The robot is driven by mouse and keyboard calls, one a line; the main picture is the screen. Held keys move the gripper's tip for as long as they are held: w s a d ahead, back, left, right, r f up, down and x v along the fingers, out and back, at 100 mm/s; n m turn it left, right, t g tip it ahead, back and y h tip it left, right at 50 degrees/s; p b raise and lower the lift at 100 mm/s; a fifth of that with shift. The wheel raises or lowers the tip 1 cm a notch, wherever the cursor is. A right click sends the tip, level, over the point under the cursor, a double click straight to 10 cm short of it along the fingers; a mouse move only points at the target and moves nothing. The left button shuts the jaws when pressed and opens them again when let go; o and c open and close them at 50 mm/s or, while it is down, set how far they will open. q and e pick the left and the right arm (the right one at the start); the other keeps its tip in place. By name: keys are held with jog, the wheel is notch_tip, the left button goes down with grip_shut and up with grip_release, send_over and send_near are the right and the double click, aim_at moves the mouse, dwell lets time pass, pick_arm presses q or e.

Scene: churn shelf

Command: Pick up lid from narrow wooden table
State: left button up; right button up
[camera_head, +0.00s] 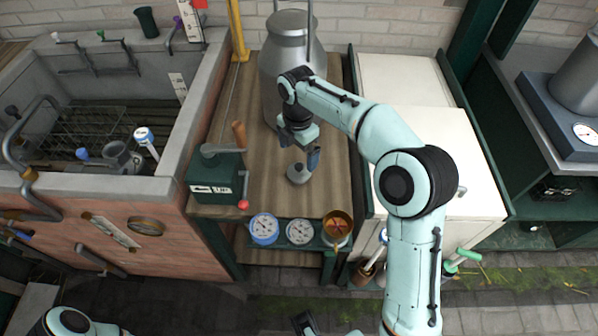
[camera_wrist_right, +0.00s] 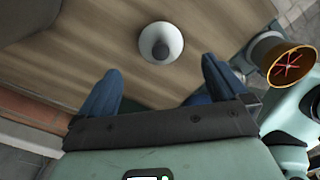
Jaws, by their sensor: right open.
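The lid (camera_head: 299,176) is a small grey-white dome with a dark knob on top. It lies on the narrow wooden table (camera_head: 268,190), towards its front. In the right wrist view the lid (camera_wrist_right: 161,42) lies beyond the fingertips, roughly midway between them. My right gripper (camera_head: 308,160) is just above and beside the lid in the head view. In the wrist view the right gripper (camera_wrist_right: 158,82) has its blue fingers spread, with nothing between them.
A large grey metal churn (camera_head: 288,75) stands behind the lid. A green box with a crank (camera_head: 216,172) stands left. Dials (camera_head: 264,228) and a brass cup-like piece (camera_head: 338,224) line the front edge. A white cabinet (camera_head: 440,140) adjoins the right side.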

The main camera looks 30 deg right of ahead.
aim_at(299, 166)
notch_tip(299, 166, down, 7)
jog(key=shift+d+r+b, duration=0.1)
jog(key=shift+b, duration=0.45)
jog(key=c, duration=1.1)
